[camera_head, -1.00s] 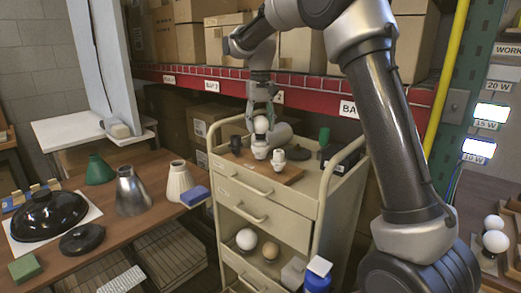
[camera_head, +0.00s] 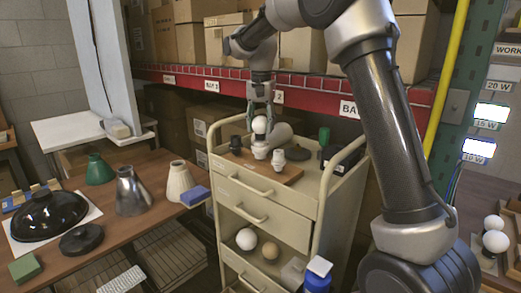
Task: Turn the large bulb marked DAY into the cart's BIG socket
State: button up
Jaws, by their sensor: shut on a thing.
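My gripper (camera_head: 260,113) points down over the cart (camera_head: 327,205), its fingers closed around a white round bulb (camera_head: 259,125). The bulb sits upright directly above a white socket (camera_head: 260,148) on the wooden board (camera_head: 285,174) on the cart top. The bulb's base appears to meet the socket, but I cannot tell how deep it sits. A second white socket (camera_head: 278,159) stands just to the right on the board. No DAY or BIG marking is legible at this size.
A dark piece (camera_head: 236,144) stands left on the board; a green-handled tool (camera_head: 323,137) and black box (camera_head: 343,158) are at the cart's right. Lower down, a white bulb (camera_head: 246,239) rests in the cart. The left table (camera_head: 135,225) holds lampshades.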

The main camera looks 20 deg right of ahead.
jog(key=shift+f, duration=0.1)
jog(key=m, duration=0.6)
jog(key=shift+s+m, duration=0.1)
jog(key=shift+m, duration=0.3)
jog(key=m, duration=0.3)
jog(key=shift+s+m, duration=0.1)
jog(key=shift+m, duration=0.3)
jog(key=m, duration=0.3)
